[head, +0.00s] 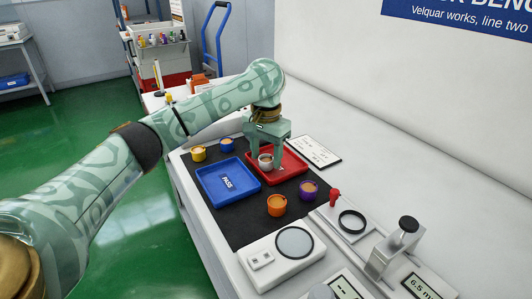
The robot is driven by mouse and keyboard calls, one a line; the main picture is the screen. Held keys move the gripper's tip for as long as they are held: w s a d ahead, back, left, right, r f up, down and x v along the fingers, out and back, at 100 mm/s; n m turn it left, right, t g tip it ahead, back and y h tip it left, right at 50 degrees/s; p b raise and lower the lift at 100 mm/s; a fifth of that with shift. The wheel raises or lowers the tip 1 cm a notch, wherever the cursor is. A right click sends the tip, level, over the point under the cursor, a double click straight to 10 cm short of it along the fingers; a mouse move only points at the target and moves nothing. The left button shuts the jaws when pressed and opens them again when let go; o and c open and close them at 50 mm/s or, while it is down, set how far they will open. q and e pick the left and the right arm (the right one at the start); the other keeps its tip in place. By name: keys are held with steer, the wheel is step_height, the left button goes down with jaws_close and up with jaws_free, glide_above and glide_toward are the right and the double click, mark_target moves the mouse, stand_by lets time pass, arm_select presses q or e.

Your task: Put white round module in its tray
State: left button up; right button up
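The white round module (265,164), with a brownish top, is at the left part of the red tray (296,172). My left gripper (267,157) points down over the red tray, with its fingers at the module. One finger shows along the module's right side; the other is hard to make out. I cannot tell whether the fingers press on the module, or whether it rests on the tray floor or hangs just above it. The blue tray (211,201), labelled PASS, lies to the left and holds no module. My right gripper is not in view.
Yellow (198,154), blue (227,146), orange (277,206) and purple (308,191) round modules stand on the dark mat (240,229) around the trays. A white device with a round plate (294,243) and gauges stand in front. A framed sheet (315,151) lies behind the red tray.

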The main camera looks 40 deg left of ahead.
mark_target(266, 161)
arm_select(q)
step_height(266, 161, up, 12)
steer(key=p, duration=0.8)
steer(key=shift+r+p, duration=0.15)
steer(key=shift+p, duration=0.2)
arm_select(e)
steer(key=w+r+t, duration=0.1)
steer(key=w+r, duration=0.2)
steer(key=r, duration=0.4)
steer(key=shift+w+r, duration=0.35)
